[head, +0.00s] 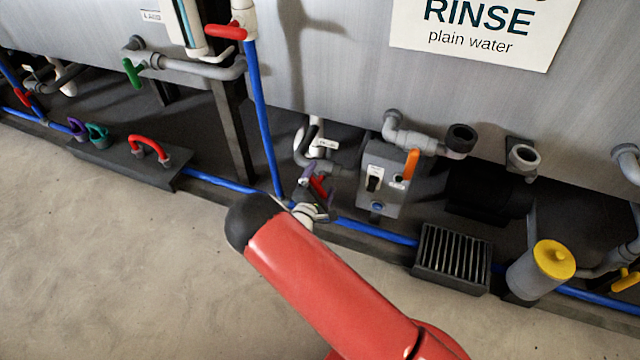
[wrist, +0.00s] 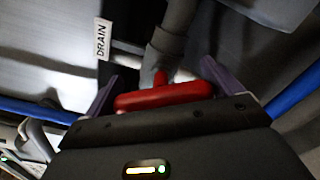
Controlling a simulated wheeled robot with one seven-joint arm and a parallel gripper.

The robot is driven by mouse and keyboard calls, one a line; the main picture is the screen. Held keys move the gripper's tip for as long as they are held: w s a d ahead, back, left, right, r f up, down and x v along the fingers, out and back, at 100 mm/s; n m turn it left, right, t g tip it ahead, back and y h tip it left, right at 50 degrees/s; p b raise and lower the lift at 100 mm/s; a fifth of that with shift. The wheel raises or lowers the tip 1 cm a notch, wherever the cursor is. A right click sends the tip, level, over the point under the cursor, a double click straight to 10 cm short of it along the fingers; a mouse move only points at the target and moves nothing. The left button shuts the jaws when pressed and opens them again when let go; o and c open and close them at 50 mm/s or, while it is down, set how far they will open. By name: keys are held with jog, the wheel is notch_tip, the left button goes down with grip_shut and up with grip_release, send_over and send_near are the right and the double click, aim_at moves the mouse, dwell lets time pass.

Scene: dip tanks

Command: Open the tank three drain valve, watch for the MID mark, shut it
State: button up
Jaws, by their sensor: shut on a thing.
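The drain valve has a red handle (wrist: 165,97) on a grey pipe under the RINSE tank (head: 340,75). In the wrist view a white DRAIN label (wrist: 103,40) hangs beside the pipe. My gripper (wrist: 160,88) is shut on the red handle, with one purple finger at each end of it. In the head view the handle (head: 320,186) is small and partly hidden by my gripper (head: 314,184). A tank number and the MID mark cannot be read. A pale upright tube (head: 188,22) shows at the top left, cut off by the frame.
A grey switch box (head: 379,180) with an orange lever stands right of my gripper. A floor grate (head: 452,258) and a yellow-topped canister (head: 540,268) are farther right. A blue hose (head: 215,182) runs along the floor. Another red handle (head: 226,32) sits higher up. The front floor is clear.

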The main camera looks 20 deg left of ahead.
jog(key=m, duration=0.1)
jog(key=m+b, duration=0.2)
jog(key=m, duration=0.1)
jog(key=shift+f, duration=0.25)
jog(key=shift+m+b, duration=0.9)
jog(key=shift+m, duration=0.5)
jog(key=o, duration=0.7)
jog(key=s, duration=0.7)
jog(key=shift+s+a, duration=0.25)
jog(key=shift+s, duration=0.15)
